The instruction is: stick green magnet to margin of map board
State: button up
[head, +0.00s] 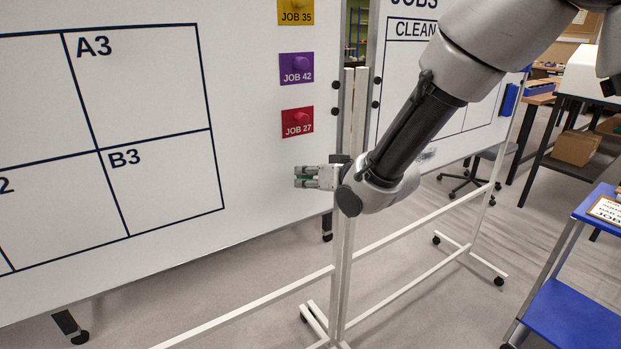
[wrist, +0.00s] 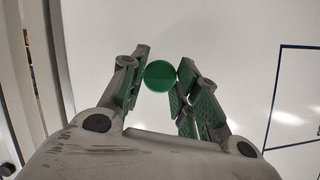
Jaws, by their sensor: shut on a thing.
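The green magnet (wrist: 160,76) is a round disc held between the fingertips of my gripper (wrist: 162,80) in the wrist view. In the head view my gripper (head: 306,177) points left, in front of the right margin of the white map board (head: 255,175). It is below the red JOB 27 card and right of the grid's B3 cell. The magnet is mostly hidden by the fingers in the head view. I cannot tell whether the magnet touches the board.
Yellow JOB 35 (head: 296,12), purple JOB 42 (head: 297,69) and red JOB 27 (head: 297,122) cards are on the board's right margin. A second whiteboard (head: 400,75) stands behind my arm. A blue cart (head: 575,315) is at the lower right. The margin below JOB 27 is bare.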

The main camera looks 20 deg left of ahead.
jog(key=shift+o, duration=1.3)
jog(key=shift+c, duration=0.3)
jog(key=shift+w+a, duration=0.5)
jog(key=shift+a, duration=0.1)
jog(key=o, duration=0.8)
jog(key=shift+d, duration=0.1)
jog(key=s+d, duration=0.4)
jog(key=d, duration=0.1)
jog(key=shift+s+d, duration=0.1)
jog(key=shift+s, duration=0.2)
